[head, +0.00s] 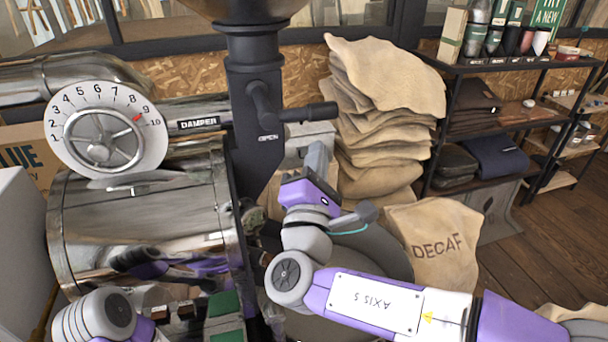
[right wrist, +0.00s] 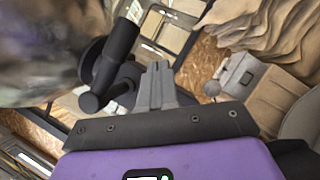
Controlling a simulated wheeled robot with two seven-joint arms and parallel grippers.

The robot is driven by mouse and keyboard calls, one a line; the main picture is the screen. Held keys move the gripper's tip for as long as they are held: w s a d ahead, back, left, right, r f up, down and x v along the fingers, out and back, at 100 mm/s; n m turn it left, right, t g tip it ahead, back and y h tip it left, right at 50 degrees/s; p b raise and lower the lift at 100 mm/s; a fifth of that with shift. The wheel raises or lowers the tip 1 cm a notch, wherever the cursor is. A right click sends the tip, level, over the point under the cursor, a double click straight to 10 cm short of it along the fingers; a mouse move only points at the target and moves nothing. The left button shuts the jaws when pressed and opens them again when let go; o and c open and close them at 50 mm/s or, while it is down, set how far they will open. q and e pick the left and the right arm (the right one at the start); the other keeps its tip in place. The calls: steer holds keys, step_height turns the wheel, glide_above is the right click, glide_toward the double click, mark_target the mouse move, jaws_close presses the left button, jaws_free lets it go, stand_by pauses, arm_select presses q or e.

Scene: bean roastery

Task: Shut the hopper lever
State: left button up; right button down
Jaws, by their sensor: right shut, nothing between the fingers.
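The hopper lever (head: 310,112) is a black handle on the side of the black hopper neck (head: 250,75). Its grip sticks out to the right, roughly level, above the white word OPEN. My right gripper (head: 318,156) is just below the grip, fingers pointing up, shut and empty, and looks apart from it. In the right wrist view the shut fingers (right wrist: 157,82) are to the right of the black lever (right wrist: 113,55), with a gap between them. Part of my left arm shows at the lower left of the head view; its gripper is not seen.
A steel drum (head: 140,215) with a damper dial (head: 107,130) stands left of the hopper neck. Stacked burlap sacks (head: 385,110) and a grey box (head: 308,132) are behind my right gripper. A DECAF sack (head: 437,245) and black shelves (head: 475,125) are further right.

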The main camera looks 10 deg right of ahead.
steer(key=shift+w+d+r+b, duration=0.1)
steer(key=shift+d+r+b, duration=0.35)
steer(key=shift+r, duration=0.35)
steer(key=shift+w+d+r+b, duration=0.1)
steer(key=shift+d+r+b, duration=0.35)
steer(key=shift+r, duration=0.3)
steer(key=shift+d+r, duration=0.1)
